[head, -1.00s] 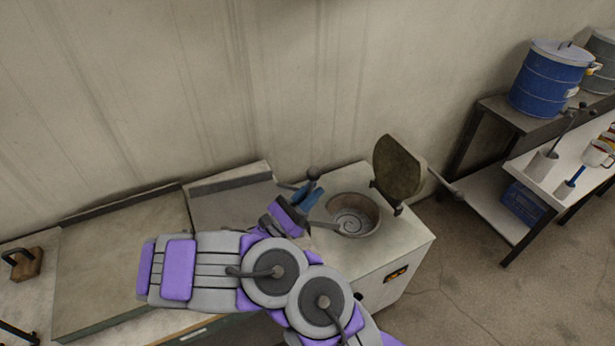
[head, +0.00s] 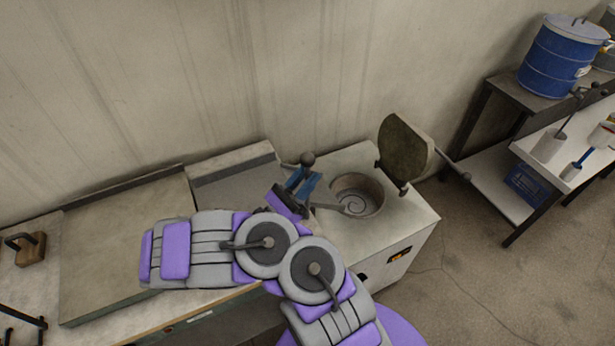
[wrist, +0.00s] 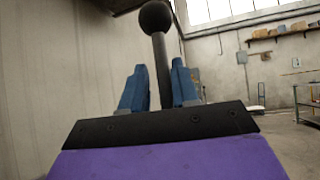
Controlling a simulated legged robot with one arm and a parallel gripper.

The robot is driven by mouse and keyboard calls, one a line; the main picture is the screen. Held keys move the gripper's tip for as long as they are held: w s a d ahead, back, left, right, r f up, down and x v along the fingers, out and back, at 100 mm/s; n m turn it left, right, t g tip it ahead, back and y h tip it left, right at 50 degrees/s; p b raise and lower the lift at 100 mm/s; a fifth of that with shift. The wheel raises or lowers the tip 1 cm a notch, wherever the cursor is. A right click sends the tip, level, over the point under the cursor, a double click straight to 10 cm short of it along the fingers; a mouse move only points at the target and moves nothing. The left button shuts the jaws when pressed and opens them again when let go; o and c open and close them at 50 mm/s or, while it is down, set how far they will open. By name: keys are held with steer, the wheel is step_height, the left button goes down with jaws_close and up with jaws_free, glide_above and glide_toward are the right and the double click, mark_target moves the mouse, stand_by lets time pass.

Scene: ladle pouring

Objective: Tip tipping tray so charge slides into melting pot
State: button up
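The tipping tray (head: 240,188) is a grey tray left of the melting pot, and its narrow end (head: 328,206) reaches the pot's rim. The melting pot (head: 360,186) is a round well in the furnace top, and a spiral shows inside. A dark handle with a ball knob (head: 307,158) rises by the tray. My gripper (head: 302,182) is at this handle. In the wrist view, the blue fingers (wrist: 160,85) stand apart on both sides of the handle's rod, below the ball (wrist: 156,16). A slim gap shows left of the rod. I cannot make out the charge.
The pot's round lid (head: 403,148) stands raised at the right of the pot. A wide bench slab (head: 120,250) lies to the left, against the wall. Shelves with a blue drum (head: 560,57) and tools stand farther right. Open floor lies between.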

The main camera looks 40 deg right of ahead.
steer(key=shift+o, duration=0.7)
steer(key=shift+a, duration=0.1)
steer(key=shift+s+a, duration=0.1)
steer(key=shift+a, duration=0.05)
steer(key=shift+r, duration=0.1)
step_height(320, 180, up, 4)
steer(key=shift+a+f+p, duration=0.1)
steer(key=shift+f+p, duration=0.05)
steer(key=shift+p, duration=0.7)
steer(key=o, duration=0.7)
steer(key=s, duration=0.1)
steer(key=s+a, duration=0.1)
steer(key=s+p, duration=0.1)
steer(key=s, duration=0.1)
steer(key=shift+a, duration=0.35)
steer(key=s+a, duration=0.2)
steer(key=s, duration=0.1)
steer(key=s+a+r+p, duration=0.1)
steer(key=s, duration=0.1)
steer(key=shift+a, duration=0.25)
steer(key=c, duration=0.7)
steer(key=shift+s+a+p, duration=0.25)
steer(key=shift+s, duration=0.6)
steer(key=shift+s+a+p, duration=0.25)
steer(key=shift+s, duration=0.6)
steer(key=shift+s+a+p, duration=0.25)
steer(key=shift+s, duration=0.6)
